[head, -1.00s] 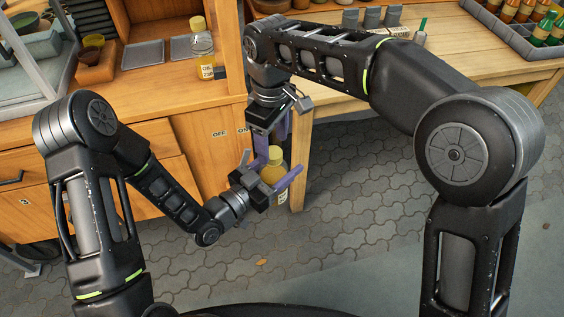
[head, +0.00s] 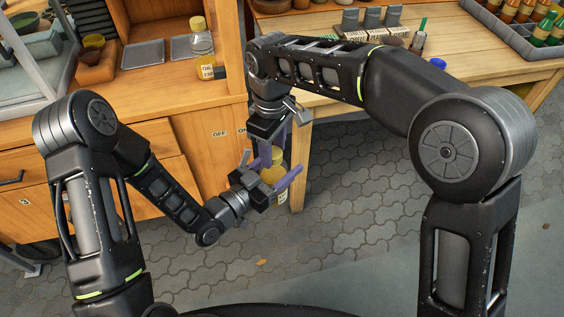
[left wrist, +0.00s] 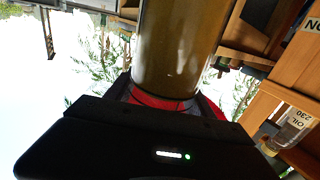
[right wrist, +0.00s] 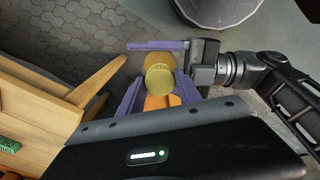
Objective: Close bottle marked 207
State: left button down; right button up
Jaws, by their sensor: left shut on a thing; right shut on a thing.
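A bottle of yellow-brown liquid (head: 272,175) is upright in front of the cabinet, off any surface. My left gripper (head: 268,177) is shut around its body from the side. The left wrist view shows the bottle's olive-brown body (left wrist: 180,45) close up against the jaws. My right gripper (head: 276,148) comes down from above and is shut on the yellow cap (right wrist: 160,80), which is at the bottle's top. The fingers hide much of the neck, so I cannot tell whether the cap is seated. The held bottle's number is not readable.
Another yellow-capped bottle (head: 201,45), marked OIL 230, stands on the left counter. Metal trays (head: 143,54) lie beside it. The right table (head: 470,50) carries grey containers, a blue cap-like object (head: 437,62) and a crate of bottles (head: 515,35). Paved floor lies below.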

grip_shut()
jog(key=o, duration=0.9)
grip_release()
jog(key=shift+o, duration=0.2)
jog(key=shift+r, duration=3.75)
jog(key=shift+f, duration=0.1)
